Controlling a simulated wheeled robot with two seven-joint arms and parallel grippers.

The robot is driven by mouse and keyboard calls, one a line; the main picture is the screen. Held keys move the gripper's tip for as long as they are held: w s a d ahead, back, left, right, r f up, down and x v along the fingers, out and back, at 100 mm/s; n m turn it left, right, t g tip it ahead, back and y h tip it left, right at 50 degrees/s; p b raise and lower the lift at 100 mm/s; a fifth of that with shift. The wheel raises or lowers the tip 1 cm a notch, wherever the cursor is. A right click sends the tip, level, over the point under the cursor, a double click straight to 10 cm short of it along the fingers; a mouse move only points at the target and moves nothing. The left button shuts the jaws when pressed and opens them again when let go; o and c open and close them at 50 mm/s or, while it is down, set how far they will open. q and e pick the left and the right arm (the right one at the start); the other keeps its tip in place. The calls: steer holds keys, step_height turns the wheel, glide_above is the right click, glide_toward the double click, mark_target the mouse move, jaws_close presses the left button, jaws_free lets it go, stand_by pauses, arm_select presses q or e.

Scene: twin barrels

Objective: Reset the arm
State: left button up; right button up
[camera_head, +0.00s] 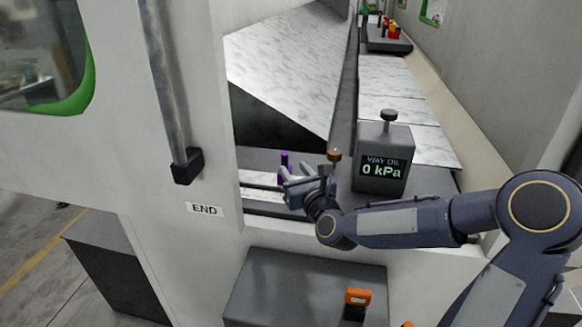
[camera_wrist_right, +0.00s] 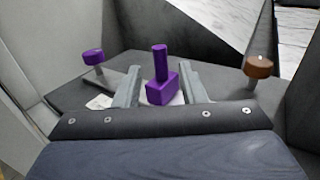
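My right arm (camera_head: 400,222) reaches in from the right, bent, through the opening in the pale machine wall. My right gripper (camera_head: 290,186) is over the dark ledge inside the opening. In the right wrist view the two fingers of the gripper (camera_wrist_right: 160,78) stand apart. A purple block with an upright post (camera_wrist_right: 160,90) shows between them; I cannot tell whether they touch it. In the head view a purple piece (camera_head: 284,163) shows just behind the gripper. My left gripper is not in view.
A grey gauge box (camera_head: 383,158) reading 0 kPa stands right of the gripper. A brown knob (camera_wrist_right: 258,66) and a purple knob (camera_wrist_right: 93,57) flank the purple block. A wall with an END label (camera_head: 205,209) is at left. A grey box (camera_head: 300,290) stands below.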

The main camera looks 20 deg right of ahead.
steer(key=shift+s, duration=0.1)
stand_by(0.4)
steer(key=shift+s+a+n, duration=0.15)
steer(key=shift+a+n, duration=0.25)
steer(key=shift+n, duration=0.2)
steer(key=s+a+f+n+g+y+p, duration=0.1)
steer(key=s+n+g, duration=0.5)
steer(key=s+n, duration=1)
steer(key=s+a+f+n+g+y+p, duration=0.2)
steer(key=s+n+g, duration=0.4)
steer(key=s+n, duration=1.1)
steer(key=shift+a+f+y+p, duration=0.3)
steer(key=shift+a+f+y, duration=0.15)
steer(key=shift+a, duration=0.35)
